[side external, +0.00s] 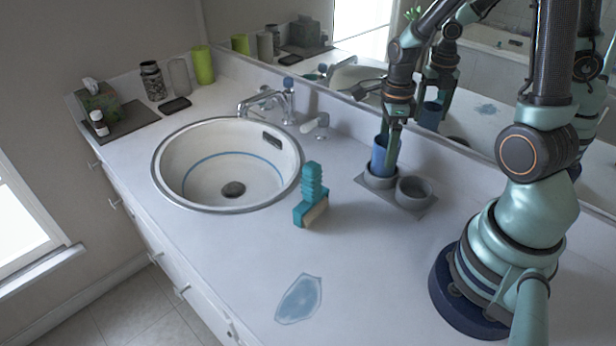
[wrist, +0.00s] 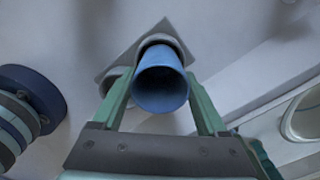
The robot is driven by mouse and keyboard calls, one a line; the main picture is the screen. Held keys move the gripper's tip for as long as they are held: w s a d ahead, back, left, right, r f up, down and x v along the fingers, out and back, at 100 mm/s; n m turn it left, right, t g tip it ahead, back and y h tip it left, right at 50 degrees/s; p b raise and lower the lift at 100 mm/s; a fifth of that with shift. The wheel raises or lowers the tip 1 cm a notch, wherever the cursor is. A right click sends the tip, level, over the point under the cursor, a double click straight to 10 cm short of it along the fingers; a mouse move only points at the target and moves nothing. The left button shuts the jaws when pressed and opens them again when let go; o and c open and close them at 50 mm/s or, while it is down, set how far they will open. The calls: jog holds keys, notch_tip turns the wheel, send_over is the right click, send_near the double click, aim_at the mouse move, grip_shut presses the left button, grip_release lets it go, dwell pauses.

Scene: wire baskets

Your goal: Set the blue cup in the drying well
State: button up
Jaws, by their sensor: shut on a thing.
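The blue cup (side external: 379,158) stands about upright at the left well (side external: 379,183) of a grey two-well holder. Its lower end appears to be inside that well's rim; whether it touches the bottom is hidden. My gripper (side external: 389,150) comes down from above and is shut on the cup. In the wrist view, the fingers of my gripper (wrist: 162,92) lie on both sides of the blue cup (wrist: 161,82), with the grey holder (wrist: 115,62) beyond it. The right well (side external: 414,190) looks empty.
A teal brush (side external: 312,196) stands on the counter between the round sink (side external: 172,183) and the holder. A blue puddle-like patch (side external: 299,299) lies near the front edge. The faucet (side external: 288,100) and mirror are behind. Jars and a green cup (side external: 203,65) stand far left.

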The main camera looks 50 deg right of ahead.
jog(key=shift+f, duration=1)
dwell(0.6)
dwell(0.3)
jog(key=o, duration=1.1)
jog(key=shift+r, duration=0.2)
notch_tip(320, 180, up, 7)
jog(key=shift+f, duration=0.2)
dwell(0.9)
notch_tip(320, 180, up, 12)
dwell(0.8)
jog(key=shift+r, duration=0.1)
